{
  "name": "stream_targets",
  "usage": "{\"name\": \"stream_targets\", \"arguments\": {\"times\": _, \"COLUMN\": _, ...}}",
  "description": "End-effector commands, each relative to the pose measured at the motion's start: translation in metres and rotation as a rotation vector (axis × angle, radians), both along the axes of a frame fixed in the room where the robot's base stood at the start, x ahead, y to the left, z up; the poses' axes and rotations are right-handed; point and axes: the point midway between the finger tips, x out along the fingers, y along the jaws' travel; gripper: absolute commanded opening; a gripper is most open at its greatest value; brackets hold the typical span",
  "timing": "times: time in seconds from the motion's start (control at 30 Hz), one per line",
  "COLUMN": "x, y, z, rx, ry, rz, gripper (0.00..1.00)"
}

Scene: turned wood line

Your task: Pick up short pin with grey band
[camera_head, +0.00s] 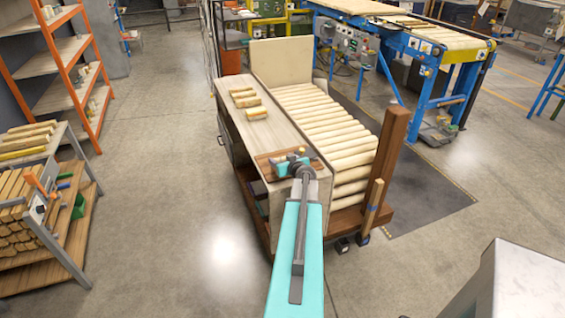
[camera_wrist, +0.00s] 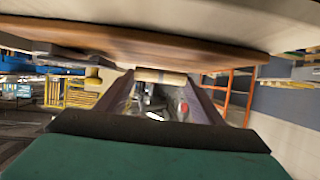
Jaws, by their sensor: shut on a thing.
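My gripper (camera_head: 288,162) is low over the brown board (camera_head: 266,171) at the near end of the bench. In the wrist view its two fingers (camera_wrist: 160,84) are closed on a short pale wooden pin (camera_wrist: 161,75), lying crosswise between the fingertips. A brown wooden surface (camera_wrist: 150,46) fills the top of that view close to the pin. I cannot tell whether the pin touches it. No grey band can be made out on the pin. In the head view my arm and gripper hide the held pin.
Several short wooden pieces (camera_head: 244,98) lie farther back on the bench top (camera_head: 262,134). Stacked long turned pieces (camera_head: 325,125) fill the cart to the right, beside a tall brown post (camera_head: 388,155). A rack (camera_head: 62,235) stands left. The floor between is clear.

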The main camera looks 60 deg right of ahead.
Motion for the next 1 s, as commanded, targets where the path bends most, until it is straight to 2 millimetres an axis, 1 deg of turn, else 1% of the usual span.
{"name": "stream_targets", "arguments": {"times": 0.3, "x": -0.001, "y": 0.001, "z": 0.025, "rx": -0.003, "ry": 0.0, "rz": 0.0, "gripper": 0.37}}
{"name": "stream_targets", "arguments": {"times": 0.37, "x": -0.016, "y": 0.0, "z": 0.023, "rx": -0.002, "ry": 0.0, "rz": -0.004, "gripper": 0.37}}
{"name": "stream_targets", "arguments": {"times": 0.57, "x": -0.054, "y": -0.001, "z": 0.026, "rx": -0.001, "ry": 0.0, "rz": -0.004, "gripper": 0.37}}
{"name": "stream_targets", "arguments": {"times": 0.8, "x": -0.103, "y": -0.004, "z": 0.031, "rx": -0.002, "ry": 0.0, "rz": -0.003, "gripper": 0.37}}
{"name": "stream_targets", "arguments": {"times": 1.0, "x": -0.135, "y": -0.005, "z": 0.035, "rx": -0.001, "ry": 0.0, "rz": -0.002, "gripper": 0.37}}
